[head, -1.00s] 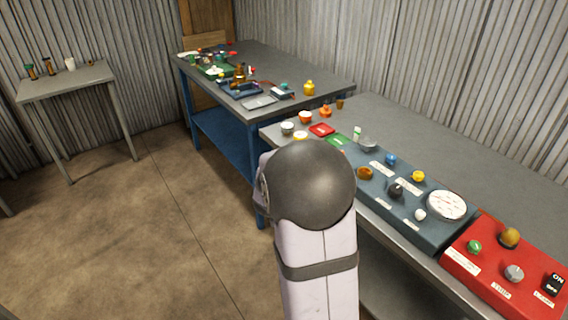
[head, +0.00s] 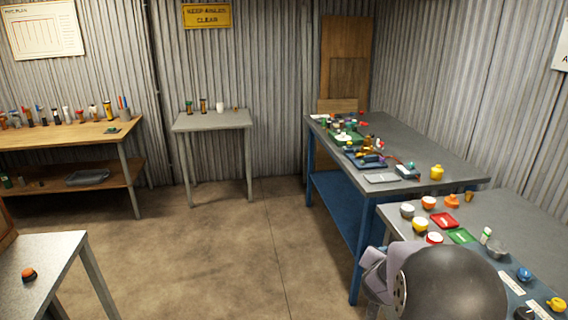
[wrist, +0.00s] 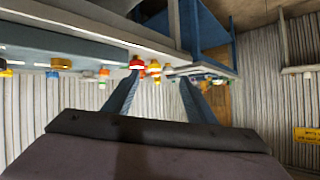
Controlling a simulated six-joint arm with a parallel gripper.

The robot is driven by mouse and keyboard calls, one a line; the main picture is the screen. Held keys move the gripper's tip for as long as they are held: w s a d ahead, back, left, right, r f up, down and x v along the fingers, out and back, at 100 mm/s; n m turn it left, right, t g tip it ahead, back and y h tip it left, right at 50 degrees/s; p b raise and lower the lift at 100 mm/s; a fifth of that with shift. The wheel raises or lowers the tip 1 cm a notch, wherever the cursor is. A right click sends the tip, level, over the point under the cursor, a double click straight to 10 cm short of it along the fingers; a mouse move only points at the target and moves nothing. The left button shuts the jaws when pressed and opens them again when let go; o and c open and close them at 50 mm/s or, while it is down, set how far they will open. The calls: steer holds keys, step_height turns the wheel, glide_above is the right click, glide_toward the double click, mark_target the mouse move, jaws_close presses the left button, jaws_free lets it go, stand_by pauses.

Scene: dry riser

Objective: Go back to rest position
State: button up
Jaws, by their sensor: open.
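My gripper (wrist: 159,82) shows in the wrist view with its two blue-grey fingers spread apart. Nothing is held between them. The wrist view is turned upside down, with table undersides at the top and small coloured items beyond the fingertips. In the head view my arm, with a dark round joint, stands at the lower right in front of the near bench (head: 545,225). The gripper itself does not show there.
The near bench holds several small pots, a red tray (head: 445,221) and a green tray (head: 462,236). A blue-legged table (head: 440,160) with clutter stands behind it. A small grey table (head: 212,121) and a wooden bench (head: 60,134) stand further left. The floor (head: 240,250) between is clear.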

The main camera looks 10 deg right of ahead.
steer(key=s+a+f+n+g+y, duration=0.2)
steer(key=s+a+f+g+y, duration=0.15)
steer(key=s+a+f, duration=0.35)
steer(key=s+a+f+n+g+y, duration=0.25)
steer(key=s+a+f+y, duration=0.3)
steer(key=a, duration=0.45)
steer(key=s+a+r+n+g+p, duration=0.1)
steer(key=s+a+n+g, duration=0.1)
steer(key=s, duration=0.5)
steer(key=s+a+r+n+g+p, duration=0.1)
steer(key=s+a+g, duration=0.15)
steer(key=s, duration=0.35)
steer(key=w+a+r+n+t+p, duration=0.1)
steer(key=a+r+n+p, duration=0.1)
steer(key=a+r+n, duration=0.1)
step_height(320, 180, up, 3)
steer(key=shift+a+f+h, duration=0.2)
steer(key=shift+a+h, duration=0.2)
steer(key=shift+a, duration=0.2)
